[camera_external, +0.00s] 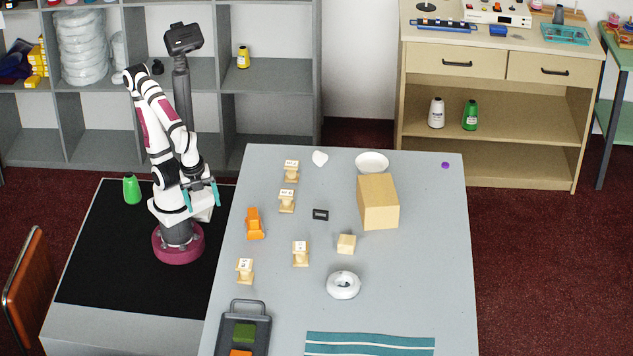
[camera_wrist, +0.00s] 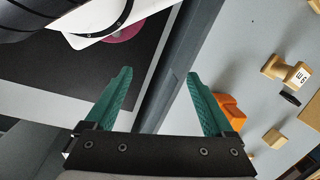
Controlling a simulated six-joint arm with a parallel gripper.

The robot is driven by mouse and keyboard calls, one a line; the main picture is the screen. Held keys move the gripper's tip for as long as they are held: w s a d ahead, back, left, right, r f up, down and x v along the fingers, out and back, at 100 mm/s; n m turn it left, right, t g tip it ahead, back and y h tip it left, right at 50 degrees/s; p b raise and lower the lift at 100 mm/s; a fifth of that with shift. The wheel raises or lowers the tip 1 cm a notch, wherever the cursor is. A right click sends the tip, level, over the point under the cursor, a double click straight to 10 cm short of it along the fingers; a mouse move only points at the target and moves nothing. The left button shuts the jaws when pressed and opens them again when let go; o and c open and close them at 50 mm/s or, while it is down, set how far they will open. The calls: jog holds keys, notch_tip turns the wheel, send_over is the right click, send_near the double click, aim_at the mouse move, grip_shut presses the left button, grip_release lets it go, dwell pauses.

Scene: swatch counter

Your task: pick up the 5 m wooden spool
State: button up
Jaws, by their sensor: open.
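Several small wooden spools with white-labelled tops stand on the grey table in the external view: one at the back (camera_external: 291,170), one just in front of it (camera_external: 286,201), one in the middle (camera_external: 300,253) and one at front left (camera_external: 244,270). Their labels are too small to read there. The wrist view shows a wooden spool (camera_wrist: 285,72) at right; its label is turned sideways and its number is unclear. My gripper (camera_external: 202,196) is open and empty, left of the table and apart from every spool. Its teal fingers (camera_wrist: 159,74) are spread in the wrist view.
An orange object (camera_external: 254,223) lies at the table's left side. A small black object (camera_external: 320,214), wooden cube (camera_external: 346,243), large wooden box (camera_external: 378,202), white ring (camera_external: 344,285), white bowl (camera_external: 372,162) and dark tray (camera_external: 246,308) also occupy the table. The right side is mostly clear.

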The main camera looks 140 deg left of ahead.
jog(key=m+t+y, duration=0.8)
jog(key=m+t, duration=0.2)
jog(key=m, duration=1.1)
send_near(239, 263)
jog(key=shift+m, duration=0.3)
jog(key=x, duration=1.1)
jog(key=shift+w+a+f, duration=0.15)
grip_shut()
